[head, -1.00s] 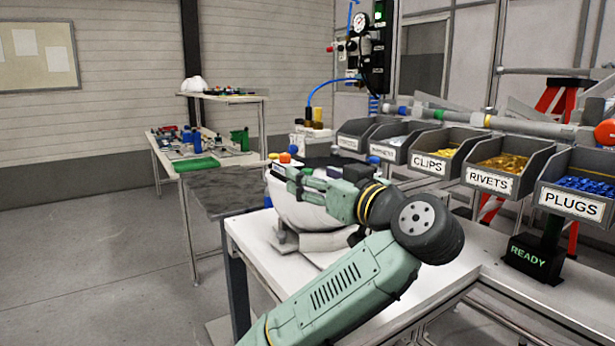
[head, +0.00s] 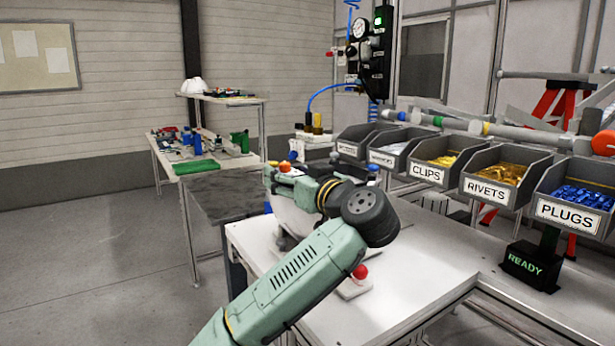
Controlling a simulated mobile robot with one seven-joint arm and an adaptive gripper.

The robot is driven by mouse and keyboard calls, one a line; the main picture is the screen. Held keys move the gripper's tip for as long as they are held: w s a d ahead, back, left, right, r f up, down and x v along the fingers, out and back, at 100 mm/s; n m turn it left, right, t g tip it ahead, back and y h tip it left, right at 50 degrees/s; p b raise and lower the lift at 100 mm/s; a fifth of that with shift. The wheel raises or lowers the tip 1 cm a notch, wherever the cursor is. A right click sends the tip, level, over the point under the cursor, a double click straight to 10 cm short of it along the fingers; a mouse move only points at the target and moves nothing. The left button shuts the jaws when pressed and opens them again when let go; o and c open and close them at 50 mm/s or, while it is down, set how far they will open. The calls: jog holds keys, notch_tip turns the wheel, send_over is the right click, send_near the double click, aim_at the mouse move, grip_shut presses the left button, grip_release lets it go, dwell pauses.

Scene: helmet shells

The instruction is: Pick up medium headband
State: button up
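My gripper (head: 276,181) reaches over a white helmet shell (head: 287,214) at the left side of the white workbench (head: 430,262). The gripper's own body and my arm hide much of the shell. The fingers are small and seen from behind, so I cannot tell whether they are open or hold anything. I cannot pick out a medium headband in this view. An orange-red knob (head: 285,166) shows just above the gripper.
Open grey bins stand along the bench's back right, including clips (head: 442,163), rivets (head: 500,178) and plugs (head: 573,202). A red knob (head: 360,272) on a white piece sits beside my arm. A side table (head: 200,165) stands at the back left. Bench front is clear.

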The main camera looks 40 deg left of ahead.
jog(key=shift+c, duration=0.2)
jog(key=c, duration=1.2)
jog(key=shift+r, duration=0.1)
jog(key=shift+c, duration=0.2)
